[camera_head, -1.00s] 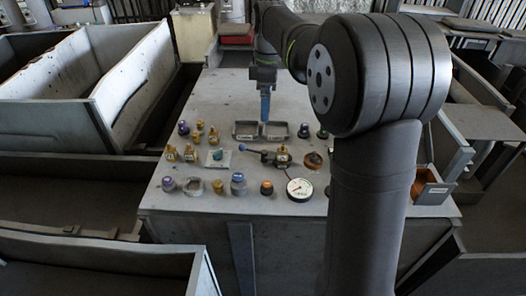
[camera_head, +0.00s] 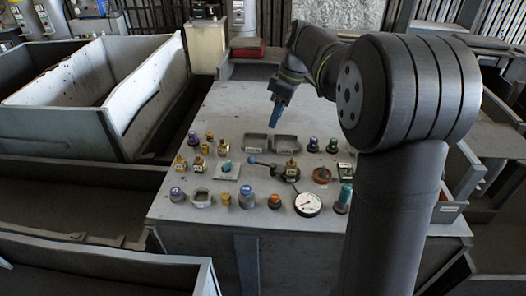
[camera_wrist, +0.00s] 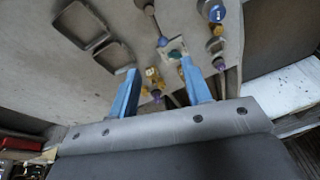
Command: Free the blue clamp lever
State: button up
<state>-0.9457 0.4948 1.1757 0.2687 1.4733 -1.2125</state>
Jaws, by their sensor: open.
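The clamp lever, a dark rod with a blue ball end (camera_head: 252,160), lies near the middle of the grey bench top in the head view. It runs right to a dark base with a brass block (camera_head: 291,171). In the wrist view its blue ball (camera_wrist: 162,42) shows above the gap between the fingers. My gripper (camera_head: 273,122) has blue fingers and hangs above the bench behind the lever, tilted, apart from it. In the wrist view my gripper (camera_wrist: 160,82) is open, with nothing visibly held between the fingers.
Two shallow trays (camera_head: 254,150) lie behind the lever. A teal-handled valve on a plate (camera_head: 226,171) sits to its left, with several brass fittings beyond. A white-faced gauge (camera_head: 308,204) and an orange-topped knob (camera_head: 275,201) stand in front.

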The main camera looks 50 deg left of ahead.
jog(key=m+g+y, duration=0.1)
jog(key=m, duration=0.1)
send_near(266, 165)
jog(key=s+a+f, duration=0.1)
jog(key=a+f, duration=0.1)
jog(key=s+a+f, duration=0.4)
jog(key=f, duration=0.1)
jog(key=shift+s, duration=0.1)
jog(key=shift+r, duration=0.1)
grip_shut()
